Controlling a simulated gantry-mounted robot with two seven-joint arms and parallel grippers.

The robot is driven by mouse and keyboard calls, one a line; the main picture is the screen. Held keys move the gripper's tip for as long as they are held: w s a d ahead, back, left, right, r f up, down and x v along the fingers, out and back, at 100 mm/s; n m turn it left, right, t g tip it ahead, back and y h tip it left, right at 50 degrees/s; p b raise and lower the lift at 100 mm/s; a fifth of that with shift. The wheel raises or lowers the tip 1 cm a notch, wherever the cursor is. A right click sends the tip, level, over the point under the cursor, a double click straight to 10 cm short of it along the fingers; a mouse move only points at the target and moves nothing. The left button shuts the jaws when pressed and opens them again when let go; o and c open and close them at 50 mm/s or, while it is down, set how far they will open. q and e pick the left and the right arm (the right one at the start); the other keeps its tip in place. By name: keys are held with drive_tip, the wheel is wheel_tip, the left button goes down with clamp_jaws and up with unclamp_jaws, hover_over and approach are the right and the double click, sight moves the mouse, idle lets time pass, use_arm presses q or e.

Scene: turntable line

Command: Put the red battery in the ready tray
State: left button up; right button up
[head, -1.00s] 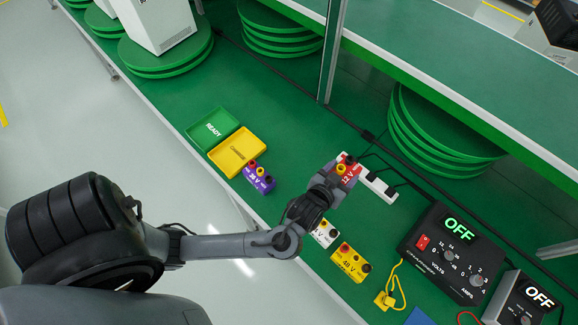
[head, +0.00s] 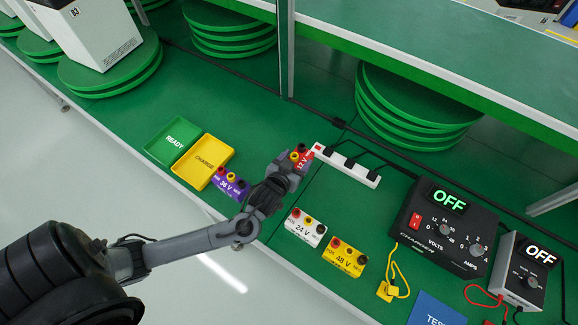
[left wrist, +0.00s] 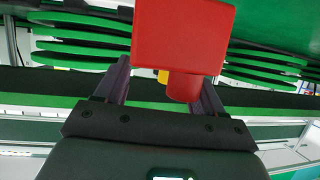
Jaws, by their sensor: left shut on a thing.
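The red battery (head: 304,160), marked 12 V, is held by my left gripper (head: 289,172). In the left wrist view the red battery (left wrist: 183,38) sits between the two fingers, with a red and a yellow terminal showing. My left gripper is shut on it, and it appears to be held above the bench. The green ready tray (head: 168,152) lies to the left, at the bench's front edge, and is empty. My right gripper is in no view.
The yellow charge tray (head: 202,174) adjoins the ready tray. A purple 36 V battery (head: 229,186) stands beside it. White (head: 305,228) and yellow (head: 343,259) batteries stand nearer. A white power strip (head: 346,166) lies right of the gripper. A shelf post (head: 286,55) rises behind.

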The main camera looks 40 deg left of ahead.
use_arm(q)
drive_tip(key=shift+w+a+f, duration=0.1)
drive_tip(key=shift+a+f, duration=0.25)
drive_tip(key=shift+a, duration=0.3)
drive_tip(key=shift+a+f, duration=0.3)
drive_tip(key=shift+a, duration=0.35)
drive_tip(key=shift+f+b, duration=0.65)
drive_tip(key=shift+f, duration=1.4)
drive_tip(key=o, duration=1.7)
drive_tip(key=shift+f, duration=0.2)
drive_tip(key=shift+o, duration=0.2)
drive_tip(key=shift+r, duration=0.2)
drive_tip(key=shift+s+d+r, duration=0.1)
drive_tip(key=shift+s+d, duration=0.05)
drive_tip(key=shift+s, duration=0.2)
drive_tip(key=shift+o, duration=0.5)
drive_tip(key=p+v, duration=0.2)
drive_tip(key=v, duration=0.9)
drive_tip(key=shift+s, duration=0.15)
